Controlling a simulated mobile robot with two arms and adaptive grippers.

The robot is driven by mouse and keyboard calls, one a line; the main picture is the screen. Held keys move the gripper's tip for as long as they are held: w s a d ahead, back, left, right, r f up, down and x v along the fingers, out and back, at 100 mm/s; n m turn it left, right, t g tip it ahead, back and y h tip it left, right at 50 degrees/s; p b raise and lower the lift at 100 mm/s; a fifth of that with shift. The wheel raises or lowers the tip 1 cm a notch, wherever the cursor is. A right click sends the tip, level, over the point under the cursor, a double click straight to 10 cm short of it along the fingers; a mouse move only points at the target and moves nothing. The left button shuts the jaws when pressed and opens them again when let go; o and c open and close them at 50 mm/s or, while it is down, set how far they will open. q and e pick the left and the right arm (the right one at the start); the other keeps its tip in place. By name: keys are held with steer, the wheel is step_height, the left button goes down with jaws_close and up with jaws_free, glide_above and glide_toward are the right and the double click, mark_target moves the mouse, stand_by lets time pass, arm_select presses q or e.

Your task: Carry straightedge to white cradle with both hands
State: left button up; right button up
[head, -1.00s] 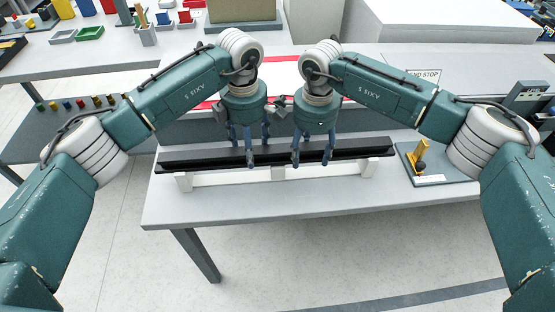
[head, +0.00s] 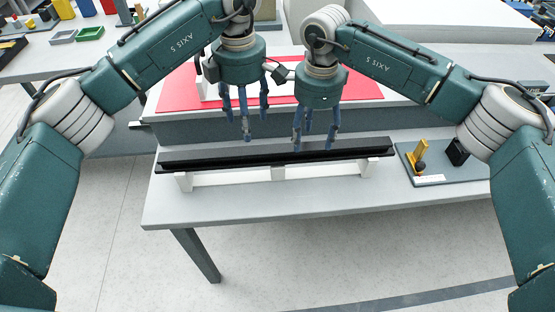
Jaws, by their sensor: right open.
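The straightedge (head: 220,159) is a long black bar. It lies lengthwise on the white cradle (head: 228,177), whose low supports show under its ends and middle. My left gripper (head: 246,116) is above and behind the bar, with its blue fingers spread and empty. My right gripper (head: 314,138) is open, its fingertips just above the bar's far edge right of the middle, in front of the bench step. Neither gripper holds the straightedge. Whether the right fingertips touch it is hard to tell, but they look clear of it.
A red mat (head: 180,92) lies on the raised bench behind the grippers. A grey plate with a yellow bracket (head: 422,152) and a black block (head: 457,151) sits right of the cradle. The grey table (head: 300,205) is clear in front of the cradle.

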step_height(320, 180, up, 5)
steer(key=shift+r, duration=0.2)
stand_by(0.6)
